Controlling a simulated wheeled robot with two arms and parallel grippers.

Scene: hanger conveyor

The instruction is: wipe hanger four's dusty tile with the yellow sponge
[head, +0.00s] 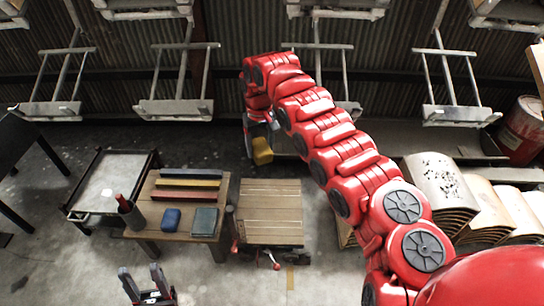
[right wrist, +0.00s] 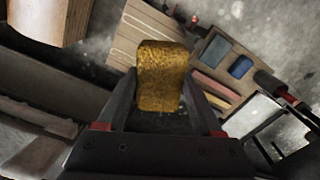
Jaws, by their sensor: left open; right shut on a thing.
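The yellow sponge (head: 262,151) hangs below my right gripper (head: 260,130), in front of the row of hangers. In the right wrist view the sponge (right wrist: 160,70) sits between the two fingers, which are shut on it. My left gripper (head: 147,287) is open and empty at the bottom left of the head view. Several hangers with pale trays hang along the back, including one tray (head: 172,109) left of my right gripper and another (head: 460,115) at the right. My right arm partly covers a middle hanger. I see no number marks and cannot tell which hanger is four.
Curved panels (head: 440,182), the front one speckled, are stacked at right near a red drum (head: 522,132).

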